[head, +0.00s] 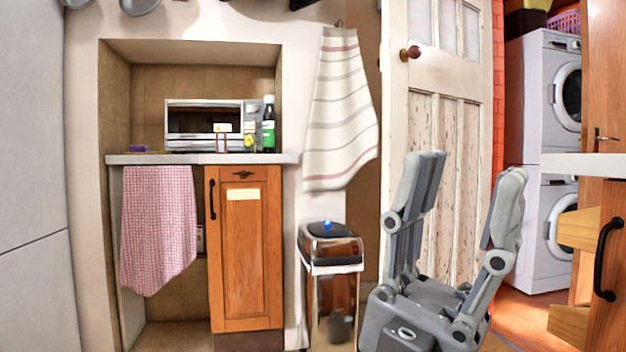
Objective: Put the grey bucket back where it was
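I see no grey bucket that I can make out in the head view.
A shiny bin (332,268) with a dark lid and a small blue thing on top stands left of my gripper. A worktop (190,159) with a microwave (205,125) fills the alcove. A door (450,125) stands behind; stacked washing machines (540,95) are at right.

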